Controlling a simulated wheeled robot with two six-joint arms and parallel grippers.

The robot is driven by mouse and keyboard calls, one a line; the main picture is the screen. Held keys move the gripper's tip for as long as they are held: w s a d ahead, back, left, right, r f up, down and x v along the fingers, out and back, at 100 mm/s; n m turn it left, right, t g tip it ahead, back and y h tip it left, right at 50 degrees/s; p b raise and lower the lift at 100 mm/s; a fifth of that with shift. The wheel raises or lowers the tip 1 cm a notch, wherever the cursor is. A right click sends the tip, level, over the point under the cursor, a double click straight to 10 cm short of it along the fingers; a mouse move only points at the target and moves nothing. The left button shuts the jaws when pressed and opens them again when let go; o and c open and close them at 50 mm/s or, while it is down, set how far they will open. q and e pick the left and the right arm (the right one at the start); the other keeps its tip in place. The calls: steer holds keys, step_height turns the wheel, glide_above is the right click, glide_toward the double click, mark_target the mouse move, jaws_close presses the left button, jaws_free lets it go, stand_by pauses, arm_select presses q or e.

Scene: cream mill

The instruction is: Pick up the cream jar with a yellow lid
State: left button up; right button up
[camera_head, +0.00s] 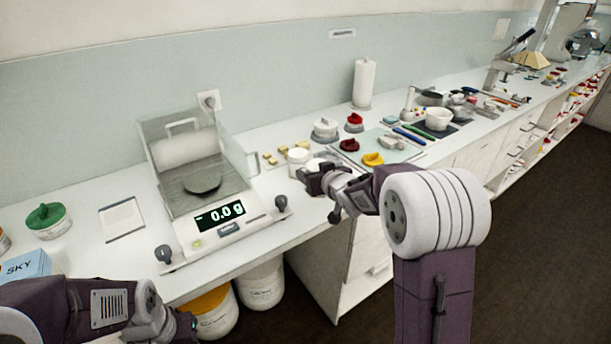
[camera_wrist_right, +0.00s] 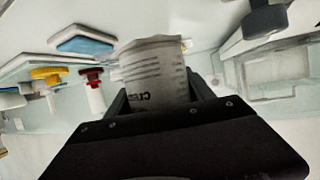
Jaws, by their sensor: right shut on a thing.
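In the right wrist view, a pale jar with printed text (camera_wrist_right: 154,75) sits between the fingers of my right gripper (camera_wrist_right: 158,98), which is shut on it. No yellow lid shows on this jar. In the head view my right gripper (camera_head: 318,180) is at the bench's front edge, right of the scale, and largely hides what it holds. A white jar (camera_head: 298,158) shows beside it; I cannot tell if it is the held one. A yellow-topped piece (camera_head: 372,159) lies on the pale mat. My left gripper (camera_head: 190,326) is low at the front left, its jaws unclear.
A scale (camera_head: 230,229) with a glass shield reads 0.0 g. Dark red (camera_head: 349,145) and red (camera_head: 354,121) pieces, a paper roll (camera_head: 363,83) and a white bowl (camera_head: 438,118) stand on the bench. A tub with a yellow lid (camera_head: 207,299) stands below.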

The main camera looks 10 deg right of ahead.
steer(key=s+d+r+p, duration=0.3)
steer(key=s+d+r, duration=0.2)
steer(key=s, duration=0.2)
steer(key=shift+w, duration=0.1)
stand_by(0.6)
